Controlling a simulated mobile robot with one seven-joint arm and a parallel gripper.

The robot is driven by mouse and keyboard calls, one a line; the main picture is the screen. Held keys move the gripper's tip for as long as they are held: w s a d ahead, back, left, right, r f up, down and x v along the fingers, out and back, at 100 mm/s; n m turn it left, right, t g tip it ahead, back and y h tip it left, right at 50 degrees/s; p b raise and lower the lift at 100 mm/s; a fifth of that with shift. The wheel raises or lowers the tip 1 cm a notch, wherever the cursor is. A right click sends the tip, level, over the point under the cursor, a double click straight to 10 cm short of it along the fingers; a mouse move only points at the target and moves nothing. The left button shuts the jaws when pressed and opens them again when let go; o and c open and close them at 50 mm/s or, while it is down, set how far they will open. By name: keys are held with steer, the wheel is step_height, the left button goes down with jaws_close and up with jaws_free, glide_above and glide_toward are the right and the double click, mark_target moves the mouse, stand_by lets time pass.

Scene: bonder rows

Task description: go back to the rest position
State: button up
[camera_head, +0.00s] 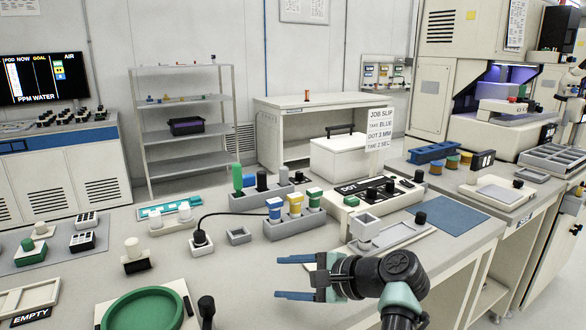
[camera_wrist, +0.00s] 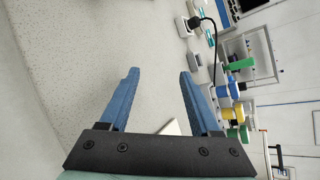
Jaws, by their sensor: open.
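My gripper (camera_head: 296,277) is over the front middle of the light speckled bench (camera_head: 240,270), its two blue fingers pointing left. The fingers are apart with nothing between them. In the wrist view my gripper (camera_wrist: 156,92) also shows both blue fingers spread, with bare bench top beyond them. My black and green arm reaches in from the lower right of the head view.
A rack (camera_head: 295,222) of blue, yellow and green-capped bottles stands behind my gripper. The dot machine (camera_head: 372,203) and a grey tray (camera_head: 400,235) are behind right. A green round dish (camera_head: 143,309) is at front left. Bench around the fingers is clear.

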steer(key=s+d+r+n+t+h, duration=0.15)
steer(key=r+n+t+h, duration=0.3)
steer(key=r, duration=0.55)
steer(key=d+r+n+t+h, duration=0.2)
steer(key=r+n+t+h, duration=0.3)
steer(key=r, duration=0.6)
steer(key=s+a+r+n+t+h, duration=0.15)
steer(key=s+r+t, duration=0.35)
steer(key=s+r, duration=0.6)
steer(key=s+a+r+n+t, duration=0.1)
steer(key=s+r+n+t, duration=0.2)
steer(key=s+r+t, duration=0.55)
steer(key=s+r+g+p, duration=0.1)
steer(key=s+r+p, duration=0.1)
steer(key=r+p, duration=0.8)
steer(key=s+r+g+p, duration=0.1)
steer(key=s+r+p, duration=0.1)
steer(key=r+p, duration=0.8)
steer(key=shift+s+r+g, duration=0.15)
steer(key=shift+r+g, duration=0.15)
steer(key=shift+r, duration=0.4)
